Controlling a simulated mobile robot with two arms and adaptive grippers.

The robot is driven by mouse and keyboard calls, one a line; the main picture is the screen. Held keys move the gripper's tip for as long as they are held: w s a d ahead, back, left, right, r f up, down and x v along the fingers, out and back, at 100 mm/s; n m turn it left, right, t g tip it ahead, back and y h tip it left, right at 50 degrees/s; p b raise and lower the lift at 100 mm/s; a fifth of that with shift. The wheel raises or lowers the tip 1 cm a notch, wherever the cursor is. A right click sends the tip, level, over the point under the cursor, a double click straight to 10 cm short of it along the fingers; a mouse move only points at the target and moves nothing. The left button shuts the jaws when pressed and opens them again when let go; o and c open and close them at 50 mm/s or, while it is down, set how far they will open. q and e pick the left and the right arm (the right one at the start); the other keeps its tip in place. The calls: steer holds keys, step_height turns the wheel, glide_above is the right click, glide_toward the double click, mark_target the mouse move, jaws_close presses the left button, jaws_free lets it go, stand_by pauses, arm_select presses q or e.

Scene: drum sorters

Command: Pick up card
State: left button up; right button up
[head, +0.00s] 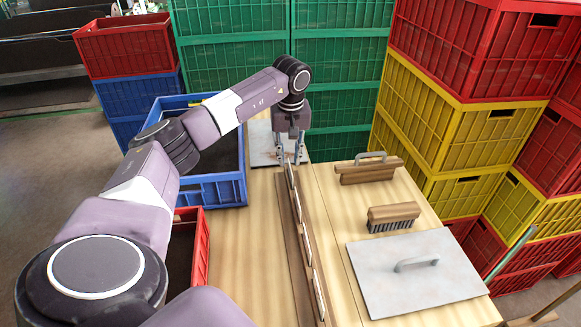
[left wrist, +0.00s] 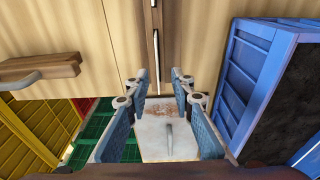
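Several thin white cards stand on edge in a line along a dark wooden rack (head: 303,262) on the table. The far card (head: 291,177) is close below my left gripper (head: 290,155), which hangs over the rack's far end. In the left wrist view, my left gripper (left wrist: 158,78) has its fingers apart with nothing held between them. A card (left wrist: 156,45) shows as a thin upright sliver just beyond the fingertips, roughly in line with the gap. Whether the fingers touch it I cannot tell. My right gripper is not in view.
A metal plate with a handle (left wrist: 165,136) lies behind the fingers. A brush (head: 393,217), a wood-backed handle tool (head: 369,171) and a large plate (head: 415,280) lie right of the rack. A blue crate (head: 219,190) and red crate (head: 201,250) stand left. Stacked crates enclose the table's back and right.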

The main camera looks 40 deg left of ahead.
mark_target(290, 168)
arm_select(q)
steer(key=f+b, duration=0.4)
steer(key=shift+w+d+f, duration=0.1)
steer(key=shift+w+f, duration=0.1)
steer(key=shift+f, duration=0.2)
steer(key=shift+r, duration=0.1)
steer(key=shift+f, duration=0.3)
jaws_close()
